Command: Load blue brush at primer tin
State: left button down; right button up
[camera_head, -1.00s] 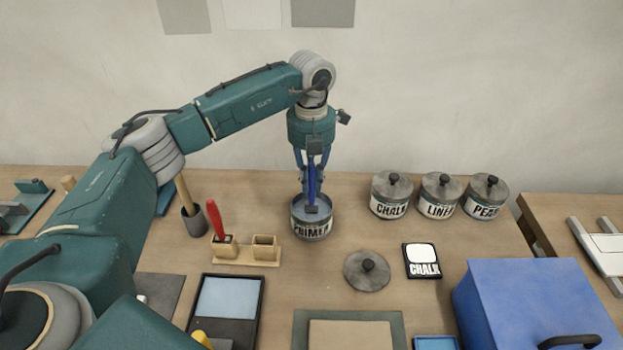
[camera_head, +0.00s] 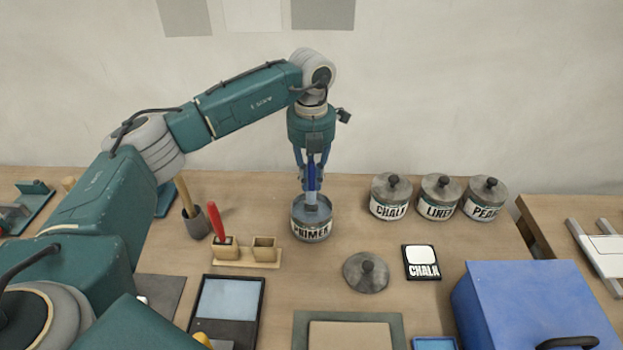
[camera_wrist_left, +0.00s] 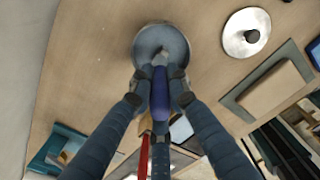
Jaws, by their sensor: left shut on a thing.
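The blue brush (camera_head: 311,181) is held upright in my left gripper (camera_head: 311,172), which is shut on its handle. The brush head is at the mouth of the open primer tin (camera_head: 311,231), which reads PRIMER. How deep the bristles sit in the tin is hard to tell. In the left wrist view the blue handle (camera_wrist_left: 160,92) lies between the fingers, with the tin (camera_wrist_left: 161,42) beyond it, holding a grey-blue content. My right gripper is not in view.
A loose lid (camera_head: 366,272) lies right of the tin, near a CHALK card (camera_head: 422,262). Lidded tins (camera_head: 391,196) stand behind. A wooden holder (camera_head: 262,250) with a red-handled brush (camera_head: 215,220) is left of the tin. A blue box (camera_head: 535,305) is at front right.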

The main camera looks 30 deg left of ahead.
aim_at(312, 162)
pick_arm(q)
jog(key=shift+r+p, duration=1.65)
jog(key=shift+r, duration=1.35)
